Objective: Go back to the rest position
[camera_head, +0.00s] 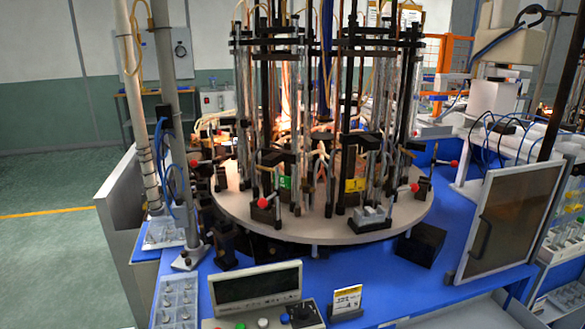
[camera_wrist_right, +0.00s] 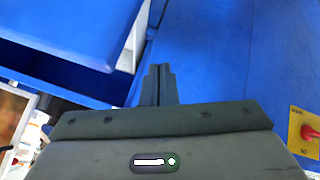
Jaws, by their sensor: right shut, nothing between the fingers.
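My right gripper (camera_wrist_right: 159,70) shows in the right wrist view with its two dark fingers together and nothing between them. It points at blue panels and touches nothing that I can see. Neither of my grippers shows in the head view, and my left gripper is in no view.
In the head view a round turntable (camera_head: 315,234) with tall black posts and glass tubes stands on a blue table (camera_head: 400,284). A control box (camera_head: 255,285), parts trays (camera_head: 178,302) and a framed dark panel (camera_head: 508,222) surround it. The wrist view shows a red knob (camera_wrist_right: 309,132) on yellow.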

